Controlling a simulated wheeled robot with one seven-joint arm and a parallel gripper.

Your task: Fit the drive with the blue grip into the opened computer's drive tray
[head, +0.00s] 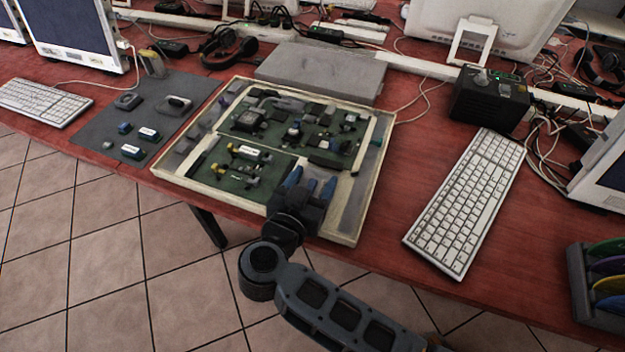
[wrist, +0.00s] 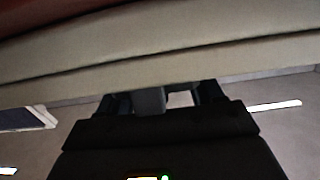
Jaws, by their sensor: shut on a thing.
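The opened computer (head: 166,172) lies flat near the table's front edge in the head view, a pale shallow case with green boards inside. My gripper (head: 310,182) is over its front right part, with dark fingers with blue tips pointing into the case. In the wrist view my gripper (wrist: 168,100) is shut on a small grey-blue block (wrist: 150,101), which I take to be the drive with the blue grip. Most of the drive is hidden by the fingers. I cannot tell if it touches the case. The drive tray is not clearly visible; my gripper covers that area.
A dark mat (head: 98,110) at left holds several small parts, some blue with white labels. A grey slab (head: 320,72) lies behind the computer. A white keyboard (head: 467,200) and a black box (head: 490,98) stand at right. Red table (head: 395,170) shows clear between computer and keyboard.

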